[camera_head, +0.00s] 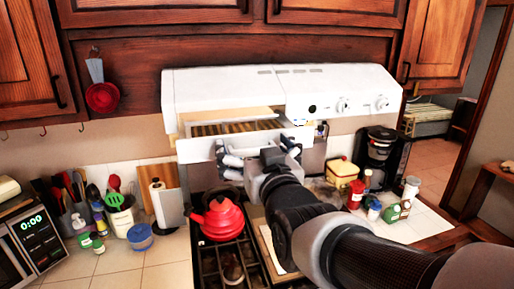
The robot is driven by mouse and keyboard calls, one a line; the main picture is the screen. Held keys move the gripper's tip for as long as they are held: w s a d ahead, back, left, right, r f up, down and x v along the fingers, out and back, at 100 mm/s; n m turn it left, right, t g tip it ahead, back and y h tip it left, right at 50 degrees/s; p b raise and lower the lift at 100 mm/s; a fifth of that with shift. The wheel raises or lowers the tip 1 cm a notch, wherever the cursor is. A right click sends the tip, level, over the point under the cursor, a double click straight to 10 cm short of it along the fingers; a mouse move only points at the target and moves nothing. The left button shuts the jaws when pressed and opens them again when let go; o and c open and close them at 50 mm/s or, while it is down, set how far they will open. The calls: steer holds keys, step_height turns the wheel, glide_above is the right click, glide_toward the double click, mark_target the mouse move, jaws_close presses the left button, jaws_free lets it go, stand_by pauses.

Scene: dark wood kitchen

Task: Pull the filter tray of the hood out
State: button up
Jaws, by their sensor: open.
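The white hood (225,88) hangs under the wooden cabinets, with knobs at its right front. Below it, the filter tray (194,150) shows as a white front panel standing forward of the hood, with a brown slatted inside behind it. My gripper (259,152) is at the right part of this panel, its fingers spread apart and nothing seen between them. My gripper and arm hide part of the panel. I cannot tell whether the fingers touch it.
A red kettle (222,216) stands on the stove (208,262) below the tray. Utensils and containers crowd the left counter, by a microwave (30,240). A coffee maker (378,155) and several bottles stand at the right. The doorway at the far right is open.

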steer(key=v, duration=0.7)
steer(key=shift+s, duration=0.3)
steer(key=shift+d, duration=0.1)
